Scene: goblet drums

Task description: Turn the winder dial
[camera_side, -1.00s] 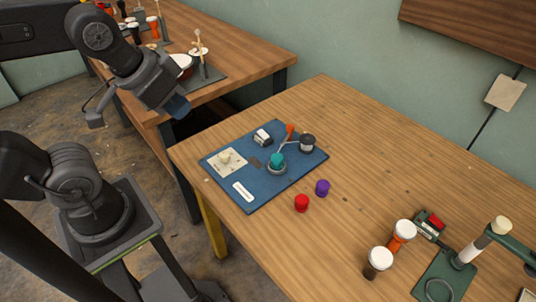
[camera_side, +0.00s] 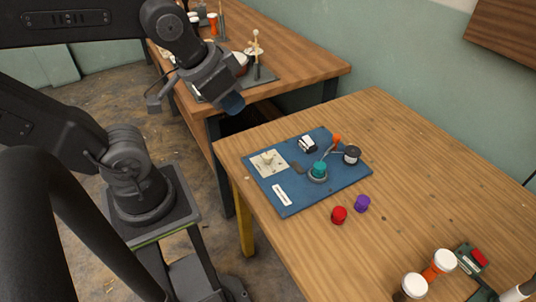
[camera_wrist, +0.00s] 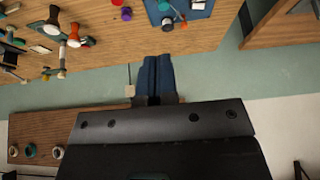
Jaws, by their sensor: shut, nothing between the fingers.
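A blue board (camera_side: 325,190) lies on the wooden table in the side view. On its left part is a cream square plate with a small cream knob (camera_side: 268,158), which looks like the winder dial. The angle of the knob is too small to read. My gripper (camera_side: 234,104) is raised in the air, up and left of the board and apart from it. Its blue fingers are pressed together and empty, which also shows in the wrist view (camera_wrist: 157,77). In the wrist view only part of the blue board (camera_wrist: 198,13) shows at the top edge, and the dial is outside the picture.
The board also carries a teal knob (camera_side: 319,170), an orange-tipped lever (camera_side: 335,140), a black spool (camera_side: 351,154) and a black-and-white block (camera_side: 308,144). Red (camera_side: 339,215) and purple (camera_side: 362,204) pieces stand beside it. Small drums (camera_side: 439,264) are at lower right. Bare table lies between.

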